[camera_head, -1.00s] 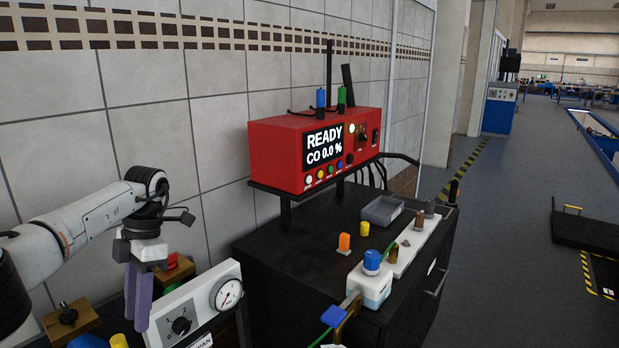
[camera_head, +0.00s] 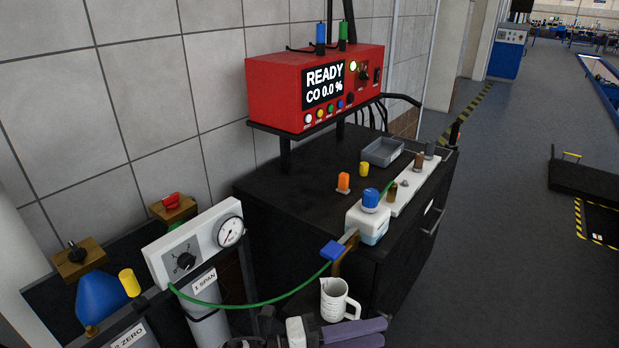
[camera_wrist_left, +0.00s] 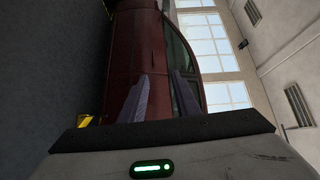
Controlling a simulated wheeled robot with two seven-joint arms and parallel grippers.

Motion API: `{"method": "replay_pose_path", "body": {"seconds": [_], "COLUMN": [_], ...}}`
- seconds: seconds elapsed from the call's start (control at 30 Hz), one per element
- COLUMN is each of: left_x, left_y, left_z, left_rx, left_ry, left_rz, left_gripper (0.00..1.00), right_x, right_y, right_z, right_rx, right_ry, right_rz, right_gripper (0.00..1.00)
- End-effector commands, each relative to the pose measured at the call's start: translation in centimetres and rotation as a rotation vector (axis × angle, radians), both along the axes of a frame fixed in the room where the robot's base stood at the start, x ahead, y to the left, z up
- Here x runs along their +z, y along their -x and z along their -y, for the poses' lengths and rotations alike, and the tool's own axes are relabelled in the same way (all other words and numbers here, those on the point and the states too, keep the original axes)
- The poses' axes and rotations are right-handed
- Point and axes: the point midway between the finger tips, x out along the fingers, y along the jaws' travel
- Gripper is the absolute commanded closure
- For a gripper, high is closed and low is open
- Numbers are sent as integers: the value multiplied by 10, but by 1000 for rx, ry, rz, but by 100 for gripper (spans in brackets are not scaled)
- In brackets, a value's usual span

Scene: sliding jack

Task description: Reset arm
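My left gripper (camera_head: 382,332) is at the bottom edge of the head view, its purple fingers pointing right, in front of a white measuring jug (camera_head: 338,300) and apart from the bench. In the left wrist view the two fingers (camera_wrist_left: 160,75) stand apart with a gap between them and nothing held. Behind them that view shows a dark red car body (camera_wrist_left: 135,60), some way off. The lower part of my left arm is cut off by the frame. My right gripper is not in view.
A red analyser (camera_head: 275,95) reading READY CO 0.0 % stands on a shelf above a black cabinet (camera_head: 300,190). A gauge panel (camera_head: 200,240), a cylinder and a green hose (camera_head: 265,303) are at the lower left. Open floor (camera_head: 480,250) lies to the right.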

Motion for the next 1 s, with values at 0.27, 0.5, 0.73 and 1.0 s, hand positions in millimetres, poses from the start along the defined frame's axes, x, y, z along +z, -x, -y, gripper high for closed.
{"method": "replay_pose_path", "body": {"seconds": [0.27, 0.5, 0.73, 1.0], "left_x": [-47, -145, -187, -193], "left_y": [-5, 78, 160, 177], "left_z": [-99, -217, -267, -275], "left_rx": [660, 1147, 1383, 1426], "left_ry": [400, 582, 640, 646], "left_rz": [-716, -1319, -1633, -1695], "left_gripper": [71, 71, 71, 71], "right_x": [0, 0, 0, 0], "right_y": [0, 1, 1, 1], "right_z": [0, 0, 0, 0], "right_rx": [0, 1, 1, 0], "right_ry": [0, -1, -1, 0], "right_rz": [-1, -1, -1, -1], "right_gripper": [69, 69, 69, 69]}}
